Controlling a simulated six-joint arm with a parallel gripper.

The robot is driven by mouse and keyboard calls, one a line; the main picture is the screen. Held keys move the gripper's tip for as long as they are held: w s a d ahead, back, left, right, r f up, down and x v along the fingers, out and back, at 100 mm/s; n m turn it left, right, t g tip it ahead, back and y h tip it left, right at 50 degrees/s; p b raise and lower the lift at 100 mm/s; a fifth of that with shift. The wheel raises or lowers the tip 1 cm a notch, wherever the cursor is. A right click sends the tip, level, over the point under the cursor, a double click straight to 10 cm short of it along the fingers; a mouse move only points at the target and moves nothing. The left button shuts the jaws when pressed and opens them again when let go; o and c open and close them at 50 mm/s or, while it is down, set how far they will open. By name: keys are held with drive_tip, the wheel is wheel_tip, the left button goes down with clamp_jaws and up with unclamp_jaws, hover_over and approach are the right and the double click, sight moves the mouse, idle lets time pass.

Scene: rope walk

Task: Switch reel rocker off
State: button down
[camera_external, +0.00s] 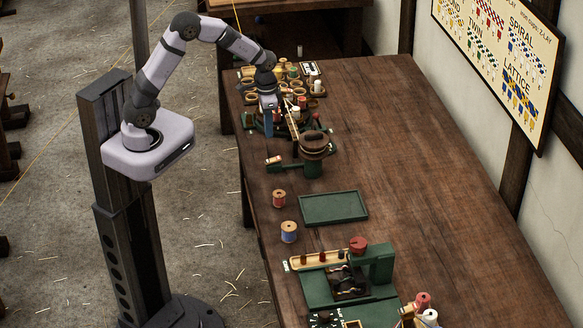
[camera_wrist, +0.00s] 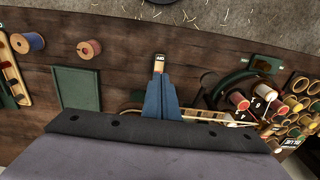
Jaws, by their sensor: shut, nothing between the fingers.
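The reel rocker appears to be the small block (camera_external: 274,160) with a pale face and an orange-brown part, at the table's left edge beside the green reel stand (camera_external: 312,165). In the wrist view the rocker's pale label (camera_wrist: 159,58) with dark lettering shows just beyond my fingertips. Which way the rocker is tipped is too small to tell. My gripper (camera_external: 268,133) points down with its blue fingers together and empty, near the rocker. In the wrist view the closed fingers (camera_wrist: 160,80) hide what lies beneath them; contact with the rocker cannot be told.
A green tray (camera_external: 335,221), an orange-brown spool (camera_external: 279,198) and a blue spool (camera_external: 289,232) lie nearer the camera. A green machine with a red knob (camera_external: 358,243) stands at the front. Several small pots and spools (camera_external: 318,87) crowd the far end. The table's right side is clear.

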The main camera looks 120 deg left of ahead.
drive_tip(key=shift+s+d+r+b, duration=0.1)
drive_tip(key=shift+r+b, duration=0.25)
drive_tip(key=shift+r, duration=1.9)
drive_tip(key=s+d+f+n+h, duration=0.1)
drive_tip(key=s+d+f, duration=0.15)
drive_tip(key=d, duration=0.35)
drive_tip(key=s+d+f, duration=0.1)
drive_tip(key=d+f, duration=0.3)
drive_tip(key=d, duration=0.2)
drive_tip(key=w+d+r+m, duration=0.1)
drive_tip(key=d+m, duration=0.4)
drive_tip(key=d, duration=0.6)
drive_tip(key=w+d+r+m, duration=0.2)
drive_tip(key=d+m, duration=0.3)
drive_tip(key=d, duration=0.7)
drive_tip(key=shift+w+d+r+y, duration=0.2)
drive_tip(key=shift+w+r+y, duration=0.05)
drive_tip(key=shift+r+y, duration=0.15)
